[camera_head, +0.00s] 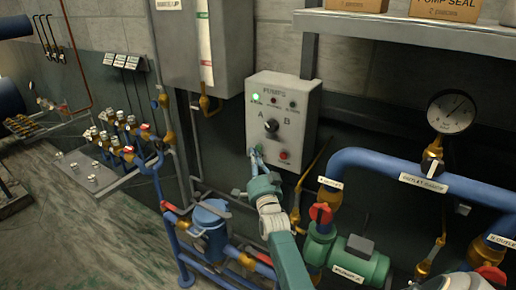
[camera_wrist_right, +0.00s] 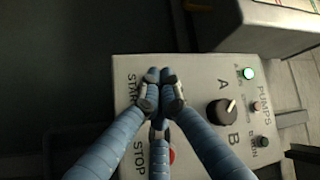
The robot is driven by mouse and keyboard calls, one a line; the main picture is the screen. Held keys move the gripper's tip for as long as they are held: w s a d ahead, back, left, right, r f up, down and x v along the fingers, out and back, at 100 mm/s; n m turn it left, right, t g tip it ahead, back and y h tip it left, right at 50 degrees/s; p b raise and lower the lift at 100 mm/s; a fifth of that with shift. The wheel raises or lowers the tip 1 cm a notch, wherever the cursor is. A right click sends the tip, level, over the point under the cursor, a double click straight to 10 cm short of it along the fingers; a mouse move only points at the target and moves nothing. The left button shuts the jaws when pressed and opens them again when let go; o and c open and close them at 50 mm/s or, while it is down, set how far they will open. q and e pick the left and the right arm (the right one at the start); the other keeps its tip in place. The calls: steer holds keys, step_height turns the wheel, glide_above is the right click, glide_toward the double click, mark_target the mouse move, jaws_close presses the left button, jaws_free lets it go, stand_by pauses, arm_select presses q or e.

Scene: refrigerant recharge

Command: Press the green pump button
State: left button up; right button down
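The grey pump control box (camera_head: 296,118) hangs on the wall, with a lit green lamp (camera_head: 256,97) at its upper left and a black A/B selector knob (camera_head: 271,126) in the middle. The red stop button (camera_head: 283,155) is at its lower right and is partly hidden by a finger in the wrist view (camera_wrist_right: 171,156). My right gripper (camera_head: 255,157) is at the box's lower left, its blue fingers drawn together and empty. In the wrist view the fingertips (camera_wrist_right: 160,82) lie beside the START label and hide the green button there. I cannot tell whether they touch it. My left gripper is not in view.
A larger grey cabinet (camera_head: 205,45) hangs left of the box, and a shelf (camera_head: 400,28) with cartons is at the upper right. Blue pipes (camera_head: 380,160), a gauge (camera_head: 450,112) and a green pump (camera_head: 350,262) stand right of my right arm. A blue strainer (camera_head: 211,232) stands at its left.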

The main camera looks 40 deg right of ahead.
steer(key=shift+s+a, duration=0.15)
steer(key=shift+a, duration=0.1)
steer(key=shift+s+a+p, duration=0.3)
steer(key=shift+a+p, duration=0.05)
steer(key=shift+a, duration=0.4)
steer(key=shift+s+a+p, duration=0.3)
steer(key=shift+a+p, duration=0.05)
steer(key=shift+a, duration=0.4)
steer(key=shift+s+a+p, duration=0.3)
steer(key=shift+a+p, duration=0.05)
steer(key=shift+a, duration=0.4)
